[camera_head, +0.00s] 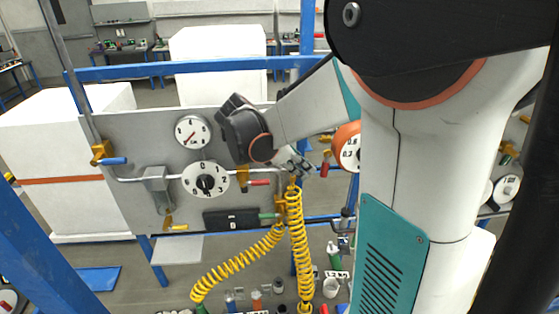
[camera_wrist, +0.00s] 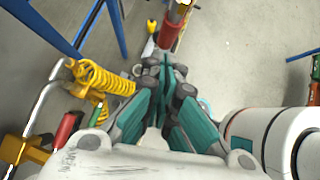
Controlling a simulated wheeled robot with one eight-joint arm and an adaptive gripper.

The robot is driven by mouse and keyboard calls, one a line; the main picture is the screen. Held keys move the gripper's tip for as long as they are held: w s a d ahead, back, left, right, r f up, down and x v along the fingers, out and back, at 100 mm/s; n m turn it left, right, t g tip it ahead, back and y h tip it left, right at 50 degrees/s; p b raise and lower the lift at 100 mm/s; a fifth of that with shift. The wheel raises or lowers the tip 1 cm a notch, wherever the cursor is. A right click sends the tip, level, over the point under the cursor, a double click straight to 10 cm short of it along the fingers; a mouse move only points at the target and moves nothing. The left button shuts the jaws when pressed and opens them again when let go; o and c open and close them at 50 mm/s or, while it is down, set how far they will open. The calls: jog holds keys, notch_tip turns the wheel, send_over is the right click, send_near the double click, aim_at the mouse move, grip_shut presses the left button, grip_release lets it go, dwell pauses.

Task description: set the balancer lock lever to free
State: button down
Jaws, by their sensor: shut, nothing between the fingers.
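My gripper (camera_head: 300,165) is at the end of the arm, in front of the right part of the grey panel. In the wrist view its teal-padded fingers (camera_wrist: 163,82) are together and hold nothing. An orange round unit (camera_head: 347,147) with a white numbered face, perhaps the balancer, is right of the gripper, partly hidden by my arm. A red handle with a yellow top (camera_head: 325,166) hangs beside it, close to the gripper. A red part (camera_wrist: 171,32) lies beyond the fingertips in the wrist view. I cannot tell which handle is the balancer lock lever.
The panel (camera_head: 120,140) carries a gauge (camera_head: 193,132), a numbered dial (camera_head: 206,181), a blue-handled valve (camera_head: 112,160) and a red-handled valve (camera_head: 258,182). Yellow coiled hoses (camera_head: 297,230) hang just below my gripper; one shows left of the fingers in the wrist view (camera_wrist: 103,79).

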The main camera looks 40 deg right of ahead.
aim_at(325, 169)
jog(key=shift+s+d, duration=0.2)
jog(key=shift+d, duration=0.45)
jog(key=shift+s, duration=0.1)
jog(key=shift+s+d+f+b, duration=0.15)
jog(key=shift+d+f+b, duration=0.05)
jog(key=shift+d+b, duration=0.25)
jog(key=shift+a, duration=0.1)
